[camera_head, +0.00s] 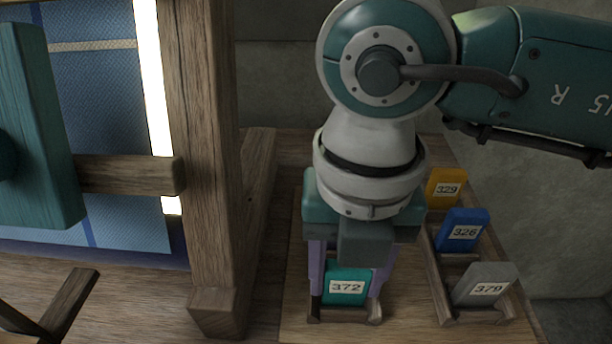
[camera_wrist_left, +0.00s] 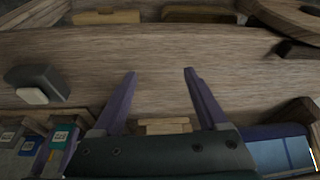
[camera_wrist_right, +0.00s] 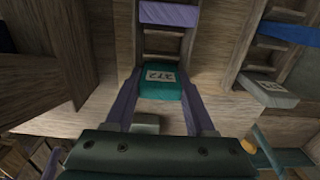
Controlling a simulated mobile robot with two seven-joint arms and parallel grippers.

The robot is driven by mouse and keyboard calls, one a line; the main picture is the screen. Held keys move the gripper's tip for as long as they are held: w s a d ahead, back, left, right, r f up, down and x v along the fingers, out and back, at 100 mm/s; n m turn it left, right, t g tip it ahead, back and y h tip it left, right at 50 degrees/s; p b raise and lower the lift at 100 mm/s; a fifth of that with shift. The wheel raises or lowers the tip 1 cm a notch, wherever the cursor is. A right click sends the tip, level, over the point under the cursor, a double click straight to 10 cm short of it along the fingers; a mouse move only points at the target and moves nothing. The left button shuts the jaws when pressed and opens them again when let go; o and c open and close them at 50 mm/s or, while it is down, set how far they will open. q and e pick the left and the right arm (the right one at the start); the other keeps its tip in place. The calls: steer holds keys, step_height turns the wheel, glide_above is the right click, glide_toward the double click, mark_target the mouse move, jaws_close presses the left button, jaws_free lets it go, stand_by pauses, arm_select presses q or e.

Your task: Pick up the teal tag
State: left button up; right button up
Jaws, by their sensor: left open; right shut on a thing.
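The teal tag (camera_head: 345,273) carries a white label reading 372. It sits low in a small wooden rack (camera_head: 345,319) on the bench. My right gripper (camera_head: 345,293) points down with its purple fingers on either side of the tag, shut on it. The right wrist view also shows the teal tag (camera_wrist_right: 160,91) between the right fingers (camera_wrist_right: 159,92). I cannot tell whether the tag is clear of the rack. My left gripper (camera_wrist_left: 159,73) is open and empty over wooden parts, and is out of the head view.
To the right stands a second rack with a yellow tag 329 (camera_head: 447,187), a blue tag 326 (camera_head: 463,232) and a grey tag 379 (camera_head: 486,286). A purple piece (camera_wrist_right: 168,14) lies in line with the teal tag. The loom's thick post (camera_head: 208,150) rises to the left.

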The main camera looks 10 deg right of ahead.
arm_select(q)
steer(key=shift+d, duration=0.1)
arm_select(e)
steer(key=c, duration=0.6)
steer(key=shift+c, duration=0.2)
